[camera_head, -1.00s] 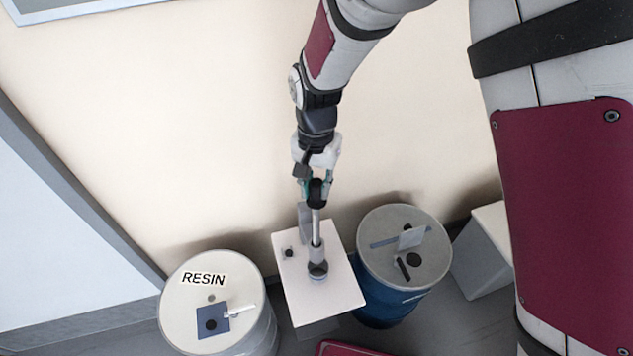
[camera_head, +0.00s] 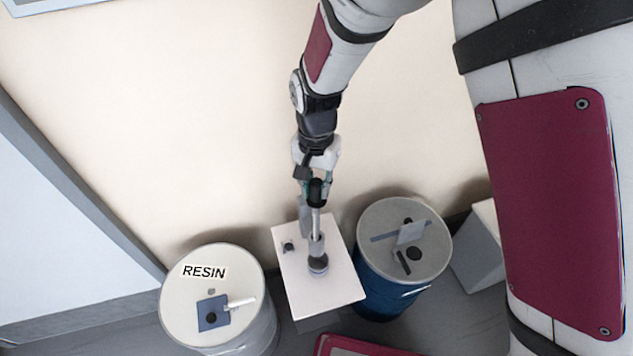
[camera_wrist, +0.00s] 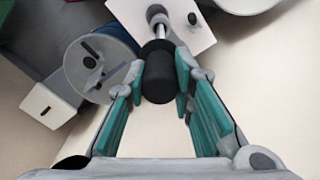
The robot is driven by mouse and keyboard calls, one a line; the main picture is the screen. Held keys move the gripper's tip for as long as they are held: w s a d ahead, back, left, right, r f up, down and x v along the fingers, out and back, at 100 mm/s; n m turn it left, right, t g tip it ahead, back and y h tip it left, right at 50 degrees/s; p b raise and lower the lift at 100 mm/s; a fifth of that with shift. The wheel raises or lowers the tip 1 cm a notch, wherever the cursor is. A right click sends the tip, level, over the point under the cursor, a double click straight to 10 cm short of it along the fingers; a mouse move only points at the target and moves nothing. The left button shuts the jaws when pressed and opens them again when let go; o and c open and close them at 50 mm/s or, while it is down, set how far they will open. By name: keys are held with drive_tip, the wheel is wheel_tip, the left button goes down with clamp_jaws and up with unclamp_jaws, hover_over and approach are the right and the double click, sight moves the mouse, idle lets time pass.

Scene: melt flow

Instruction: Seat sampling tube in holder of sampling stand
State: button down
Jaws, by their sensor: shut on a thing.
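The sampling tube (camera_head: 316,222) is a thin silver rod with a black grip (camera_wrist: 158,78) at its upper end. My gripper (camera_wrist: 159,84) is shut on the black grip, its teal-lined fingers on either side. In the head view my gripper (camera_head: 316,188) is above the stand, with the tube pointing down. The sampling stand (camera_head: 338,285) has a white top. On it is a grey cylindrical holder (camera_head: 316,245) with a dark lower part. The tube's lower end meets the holder in the picture; how deep it sits inside, I cannot tell.
A drum marked RESIN (camera_head: 190,300) stands left of the stand, and a blue drum (camera_head: 390,295) stands close on its right. A small black piece (camera_head: 289,247) is on the stand top. A wall (camera_head: 150,130) is behind. A white box (camera_wrist: 47,107) shows in the wrist view.

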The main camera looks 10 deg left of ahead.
drive_tip(key=shift+f, duration=1.45)
drive_tip(key=c, duration=1.3)
unclamp_jaws()
wheel_tip(320, 180, up, 12)
drive_tip(key=shift+r, duration=0.1)
